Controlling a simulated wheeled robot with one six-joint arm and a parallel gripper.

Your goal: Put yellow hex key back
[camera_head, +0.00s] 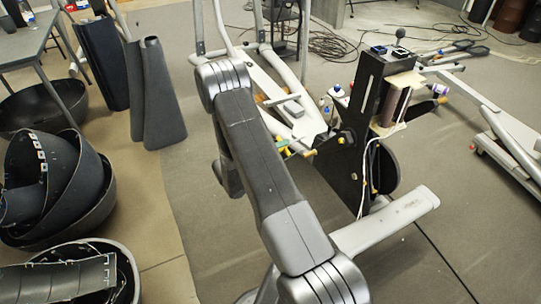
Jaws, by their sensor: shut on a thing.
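My arm rises from the bottom of the head view, bends at the upper left and goes down behind its own long link. My gripper is hidden behind that link, and so is anything in its jaws. I cannot make out a yellow hex key for certain. Small yellow and green pieces (284,144) show just right of the arm, beside the black upright frame (340,160) of the elliptical machine. A yellow spot (341,140) is on that frame. Several small blue and white-topped items (326,104) stand to its left.
The elliptical's black column (371,85) and its pale grey foot bar (385,222) are right of my arm. Dark curved shells (70,190) and tall dark covers (160,95) stand at the left. A grey table (22,45) is at the upper left. Open floor lies at the lower right.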

